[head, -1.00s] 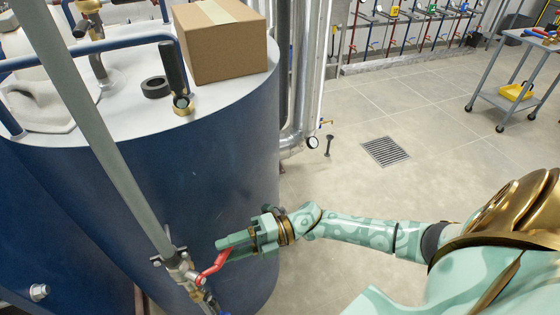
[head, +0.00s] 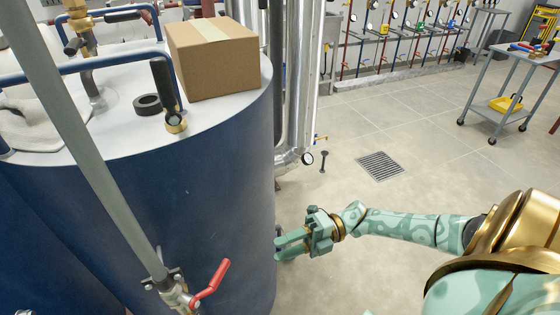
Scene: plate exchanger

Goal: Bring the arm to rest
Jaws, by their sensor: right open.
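My right gripper (head: 284,246) is open and empty, held beside the dark blue tank (head: 215,180). Its two green fingers point left toward the tank, and I cannot tell whether they touch it. My right arm (head: 400,225) reaches in from the right, roughly level. A valve with a red lever (head: 212,282) sits on the grey pipe (head: 85,140) at the lower left. The lever slants up to the right and is clear of the fingers. My left gripper is not in view.
A cardboard box (head: 213,62), a black ring (head: 148,104) and blue rails (head: 90,64) are on the tank top. A pressure gauge (head: 308,158) and silver pipes stand behind. A grey cart (head: 510,85) is at the far right. The floor around the drain (head: 380,166) is clear.

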